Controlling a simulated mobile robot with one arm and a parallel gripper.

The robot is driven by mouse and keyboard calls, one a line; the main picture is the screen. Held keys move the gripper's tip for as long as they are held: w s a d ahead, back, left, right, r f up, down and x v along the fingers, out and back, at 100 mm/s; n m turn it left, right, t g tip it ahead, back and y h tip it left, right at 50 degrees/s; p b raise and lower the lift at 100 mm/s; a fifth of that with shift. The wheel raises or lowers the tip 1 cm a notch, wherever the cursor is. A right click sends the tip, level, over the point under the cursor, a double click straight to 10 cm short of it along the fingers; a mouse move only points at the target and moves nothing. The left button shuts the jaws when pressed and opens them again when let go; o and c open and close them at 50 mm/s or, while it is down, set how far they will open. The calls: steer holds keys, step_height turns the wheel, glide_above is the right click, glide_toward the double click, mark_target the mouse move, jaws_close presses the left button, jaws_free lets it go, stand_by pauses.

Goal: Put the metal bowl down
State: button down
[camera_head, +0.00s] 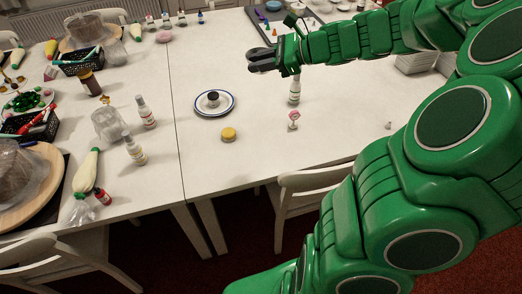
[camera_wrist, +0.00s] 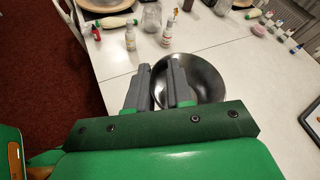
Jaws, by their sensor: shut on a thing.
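The metal bowl (camera_wrist: 207,80) is round, shiny and grey, and shows in the wrist view just beyond my fingers, mostly to the right. My gripper (camera_wrist: 160,68) is shut on it, with the right finger overlapping the inside of the bowl and the left finger by its left side. In the head view my gripper (camera_head: 262,60) is over the far middle of the white table. Its dark fingers and the bowl are hard to tell apart there. I cannot tell whether the bowl's underside touches the table.
A blue-rimmed plate (camera_head: 229,110) with a small dark cup, a yellow round item (camera_head: 229,134), a bottle (camera_head: 295,92) and a small pink-topped item (camera_head: 293,120) stand nearby. The left table (camera_head: 131,79) is crowded. The white tabletop (camera_head: 345,125) has free room at right.

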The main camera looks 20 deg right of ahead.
step_height(320, 180, down, 35)
stand_by(1.3)
steer(key=shift+f, duration=0.1)
steer(key=c, duration=1)
jaws_free()
